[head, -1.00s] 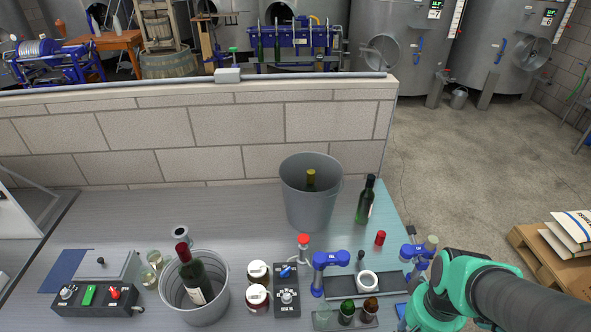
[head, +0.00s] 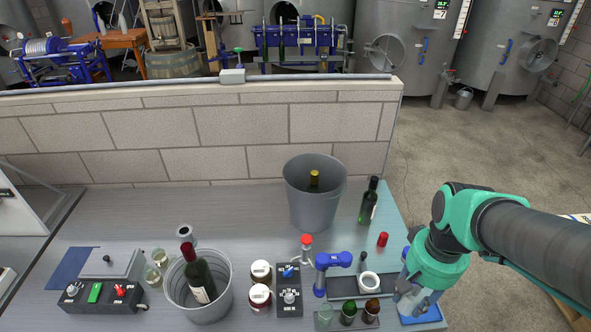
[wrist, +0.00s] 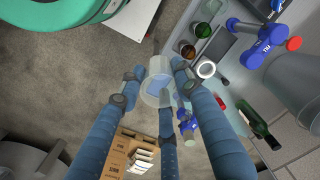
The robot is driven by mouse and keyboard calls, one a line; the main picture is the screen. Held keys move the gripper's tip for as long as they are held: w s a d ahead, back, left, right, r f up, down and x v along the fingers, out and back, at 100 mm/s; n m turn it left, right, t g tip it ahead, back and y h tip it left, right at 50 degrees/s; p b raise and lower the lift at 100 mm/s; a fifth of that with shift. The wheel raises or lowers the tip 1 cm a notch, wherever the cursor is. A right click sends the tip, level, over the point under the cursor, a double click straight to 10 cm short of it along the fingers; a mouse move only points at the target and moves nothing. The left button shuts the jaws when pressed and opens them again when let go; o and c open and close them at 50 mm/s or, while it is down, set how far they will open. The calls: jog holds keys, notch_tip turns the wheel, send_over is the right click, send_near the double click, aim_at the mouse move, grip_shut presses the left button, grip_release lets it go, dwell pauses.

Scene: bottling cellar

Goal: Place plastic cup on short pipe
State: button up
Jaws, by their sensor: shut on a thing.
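My gripper (wrist: 155,85) is shut on a clear plastic cup (wrist: 157,88), held between its blue fingers. In the head view my gripper (head: 412,300) is above the right front corner of the table, and the cup is hard to make out there. An upright metal tube with an open top (head: 184,233), which may be the short pipe, stands at the left behind the grey bucket. A white ring (head: 369,281) by the dark tray also shows in the wrist view (wrist: 206,69); I cannot tell whether it is a pipe.
A grey bucket with a bottle (head: 222,290) stands front left, another bucket (head: 318,210) at the back. A green bottle (head: 369,205) stands back right.

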jog(key=w+a+r+p, duration=0.25)
jog(key=w+a, duration=0.55)
jog(key=w, duration=0.4)
jog(key=w+a+r+p, duration=0.2)
jog(key=w+a+r, duration=0.1)
jog(key=w+a, duration=0.65)
jog(key=w+a+r+p, duration=0.25)
jog(key=w+a, duration=0.35)
jog(key=w, duration=0.7)
jog(key=w+a+f+p, duration=0.2)
jog(key=w+a+f, duration=0.15)
jog(key=a, duration=0.85)
jog(key=w+a+f+p, duration=0.2)
jog(key=w+a, duration=0.3)
jog(key=a, duration=0.6)
jog(key=s+a+f+p, duration=0.1)
jog(key=a+f, duration=0.2)
jog(key=a, duration=0.7)
jog(key=s+a+f+p, duration=0.1)
jog(key=a+f+p, duration=0.15)
jog(key=a, duration=0.65)
jog(key=f, duration=0.4)
jog(key=f+b, duration=0.1)
jog(key=shift+w+f, duration=0.3)
jog(key=shift+f, duration=0.1)
